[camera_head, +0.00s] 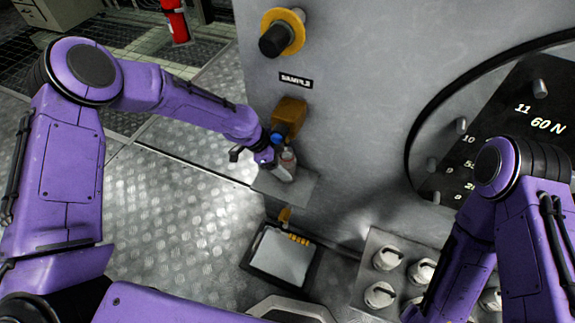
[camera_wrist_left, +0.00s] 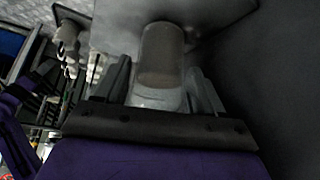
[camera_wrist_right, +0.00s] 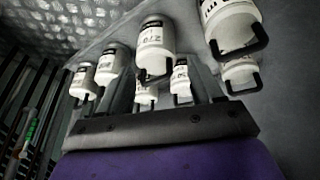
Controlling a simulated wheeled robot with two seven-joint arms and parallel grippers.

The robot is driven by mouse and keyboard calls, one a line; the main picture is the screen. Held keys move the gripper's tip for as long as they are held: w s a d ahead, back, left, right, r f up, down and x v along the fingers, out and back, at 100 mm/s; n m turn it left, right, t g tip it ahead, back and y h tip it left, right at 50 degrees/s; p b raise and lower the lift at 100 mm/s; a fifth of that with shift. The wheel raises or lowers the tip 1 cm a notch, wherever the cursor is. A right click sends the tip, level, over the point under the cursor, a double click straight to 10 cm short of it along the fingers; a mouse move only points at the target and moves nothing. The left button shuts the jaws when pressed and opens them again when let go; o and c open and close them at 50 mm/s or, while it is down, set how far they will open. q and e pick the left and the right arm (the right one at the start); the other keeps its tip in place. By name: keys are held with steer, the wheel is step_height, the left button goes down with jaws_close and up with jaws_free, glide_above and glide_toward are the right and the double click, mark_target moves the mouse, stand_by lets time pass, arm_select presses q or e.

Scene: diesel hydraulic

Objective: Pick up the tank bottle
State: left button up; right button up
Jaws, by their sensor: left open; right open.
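The tank bottle (camera_head: 287,166) is a small, clear-grey bottle standing on a small metal shelf (camera_head: 297,190) below an orange fitting on the grey machine wall. My left gripper (camera_head: 270,160) is at the bottle, its fingers partly hidden in the head view. In the left wrist view the bottle (camera_wrist_left: 160,60) sits between the two spread fingers of the left gripper (camera_wrist_left: 162,88), with one finger on each side. I cannot tell whether either finger touches it. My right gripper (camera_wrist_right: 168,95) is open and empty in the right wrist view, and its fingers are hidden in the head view.
The orange fitting (camera_head: 290,113) hangs just above the bottle, under a SAMPLE label (camera_head: 296,81). White handled canisters (camera_wrist_right: 155,45) are in front of the right gripper. A dark-framed tray (camera_head: 281,257) is below the shelf. Metal floor (camera_head: 180,215) is clear at left.

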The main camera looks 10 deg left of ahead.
arm_select(q)
steer(key=shift+r, duration=0.15)
steer(key=c, duration=0.9)
